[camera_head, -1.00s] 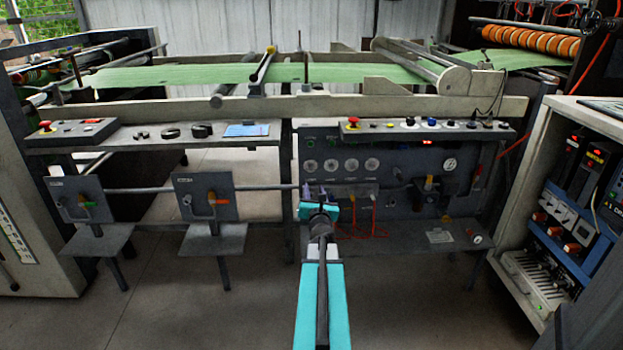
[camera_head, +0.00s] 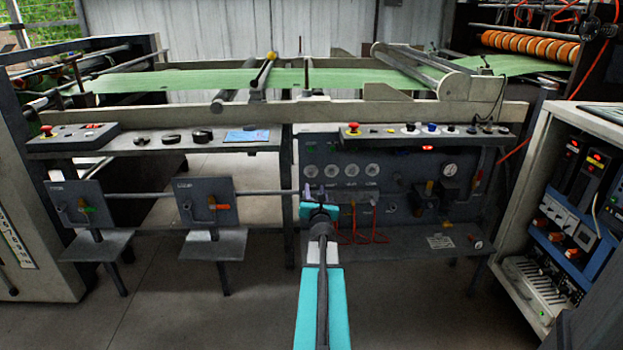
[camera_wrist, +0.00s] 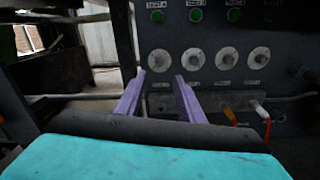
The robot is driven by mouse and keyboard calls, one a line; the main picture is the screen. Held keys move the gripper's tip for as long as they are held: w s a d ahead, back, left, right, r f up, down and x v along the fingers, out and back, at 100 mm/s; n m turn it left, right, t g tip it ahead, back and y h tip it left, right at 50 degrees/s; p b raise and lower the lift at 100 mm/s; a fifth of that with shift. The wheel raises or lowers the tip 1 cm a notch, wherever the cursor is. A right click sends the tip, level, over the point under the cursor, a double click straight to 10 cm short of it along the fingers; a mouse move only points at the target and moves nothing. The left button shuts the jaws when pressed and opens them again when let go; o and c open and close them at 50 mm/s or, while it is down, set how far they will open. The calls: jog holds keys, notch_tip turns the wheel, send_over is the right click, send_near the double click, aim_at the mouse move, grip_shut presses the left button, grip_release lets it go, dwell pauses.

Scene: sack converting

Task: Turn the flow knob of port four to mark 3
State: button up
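A dark control panel (camera_head: 405,205) stands ahead, with a row of pale round dials. The rightmost dial of the row (camera_head: 372,170) also shows in the wrist view (camera_wrist: 259,57). Small labels sit by the dials, but I cannot read them. Below the row are fittings, including an orange-red one (camera_wrist: 231,115) and a white-tipped one (camera_wrist: 259,108). I cannot tell which part is port four's flow knob, nor its mark. My gripper (camera_head: 320,193) is in front of the panel's lower left. Its two purple fingers (camera_wrist: 160,90) are apart with nothing between them, left of the fittings.
Red hoses (camera_head: 360,236) hang below the fittings. A shelf with buttons (camera_head: 430,132) juts out above the dials. Two lever stands (camera_head: 205,202) are at the left, and an open cabinet (camera_head: 548,215) is at the right. The floor in front is clear.

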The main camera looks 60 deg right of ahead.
aim_at(312, 174)
jog(key=shift+x, duration=5.45)
grip_shut()
jog(key=shift+a, duration=0.2)
jog(key=shift+d, duration=0.15)
